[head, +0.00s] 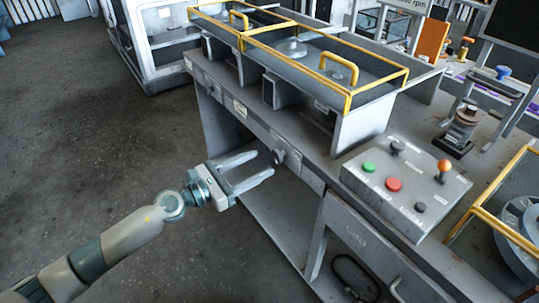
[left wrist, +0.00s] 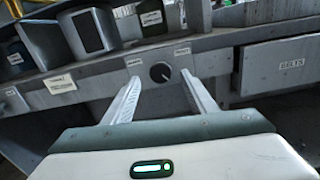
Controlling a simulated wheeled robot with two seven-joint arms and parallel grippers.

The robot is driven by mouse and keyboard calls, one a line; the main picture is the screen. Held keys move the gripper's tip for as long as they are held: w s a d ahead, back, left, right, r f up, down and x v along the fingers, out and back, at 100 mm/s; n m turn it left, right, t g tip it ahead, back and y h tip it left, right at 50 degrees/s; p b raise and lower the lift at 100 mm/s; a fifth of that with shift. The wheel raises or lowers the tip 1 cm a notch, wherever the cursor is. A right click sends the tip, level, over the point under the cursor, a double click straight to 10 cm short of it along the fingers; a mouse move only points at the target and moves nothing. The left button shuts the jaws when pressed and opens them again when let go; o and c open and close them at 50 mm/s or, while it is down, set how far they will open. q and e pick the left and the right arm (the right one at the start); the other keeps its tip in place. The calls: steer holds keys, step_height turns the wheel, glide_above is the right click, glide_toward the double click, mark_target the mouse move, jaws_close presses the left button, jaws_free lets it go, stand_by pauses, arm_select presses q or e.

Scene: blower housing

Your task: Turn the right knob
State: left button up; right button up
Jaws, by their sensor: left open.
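A small round dark grey knob (head: 280,156) sticks out from the front face of the grey workbench (head: 222,85). My left gripper (head: 264,163) is open and empty in front of the bench, its two fingers pointing at this knob. The fingertips appear just short of it in the head view. In the left wrist view the knob (left wrist: 160,72) shows its round face with a dark mark, between the two fingers of the gripper (left wrist: 160,88). Whether the fingertips overlap the knob in depth I cannot tell. My right gripper is not in view.
A sloped control box (head: 405,185) with green, red and black buttons and an orange-topped lever stands on the bench. A yellow-railed tray unit (head: 300,50) is above the knob. A labelled drawer (left wrist: 280,65) is right of it. The floor (head: 90,150) to the left is clear.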

mark_target(275, 156)
arm_select(q)
steer(key=shift+x, duration=2.45)
steer(key=shift+c, duration=0.4)
steer(key=c, duration=1)
